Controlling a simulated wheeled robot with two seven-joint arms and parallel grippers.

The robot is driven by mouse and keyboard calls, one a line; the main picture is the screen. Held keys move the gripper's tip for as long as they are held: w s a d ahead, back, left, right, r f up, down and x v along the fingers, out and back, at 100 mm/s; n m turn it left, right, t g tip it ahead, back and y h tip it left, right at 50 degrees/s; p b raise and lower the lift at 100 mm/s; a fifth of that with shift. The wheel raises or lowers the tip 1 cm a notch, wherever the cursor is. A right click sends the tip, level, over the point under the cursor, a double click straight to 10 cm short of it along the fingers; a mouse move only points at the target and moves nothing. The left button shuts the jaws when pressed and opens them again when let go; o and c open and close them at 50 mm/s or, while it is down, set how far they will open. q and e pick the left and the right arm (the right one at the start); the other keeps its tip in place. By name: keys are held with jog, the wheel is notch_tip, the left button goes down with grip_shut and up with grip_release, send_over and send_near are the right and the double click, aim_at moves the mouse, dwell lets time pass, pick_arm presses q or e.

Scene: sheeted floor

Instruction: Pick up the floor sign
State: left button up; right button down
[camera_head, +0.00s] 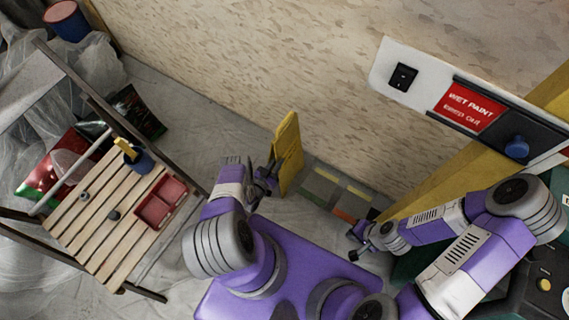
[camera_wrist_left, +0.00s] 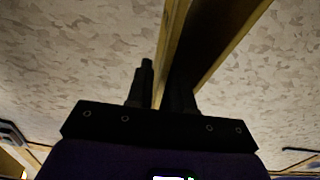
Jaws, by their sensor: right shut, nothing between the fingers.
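The yellow floor sign (camera_head: 289,150) stands upright on the sheeted floor close to the wall. My left gripper (camera_head: 266,178) is at its left side in the head view. In the left wrist view, the two dark fingers of my left gripper (camera_wrist_left: 162,85) are apart, with a yellow edge of the floor sign (camera_wrist_left: 172,45) running between them. I cannot tell whether they press on it. My right gripper (camera_head: 358,240) is shut and empty, low and to the right of the sign, apart from it.
A slatted wooden table (camera_head: 104,222) with a red tray (camera_head: 161,201) stands at the left. Flat coloured boxes (camera_head: 337,190) lie by the wall, right of the sign. A white panel with a red wet paint notice (camera_head: 470,107) is at the upper right.

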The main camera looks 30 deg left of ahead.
aim_at(282, 154)
pick_arm(q)
jog(key=w, duration=0.1)
jog(key=w+b, duration=0.1)
jog(key=w, duration=0.2)
jog(key=shift+f+b, duration=0.3)
jog(key=shift+w+d, duration=0.1)
jog(key=shift+w, duration=0.35)
grip_shut()
dwell(0.6)
jog(key=shift+r, duration=0.2)
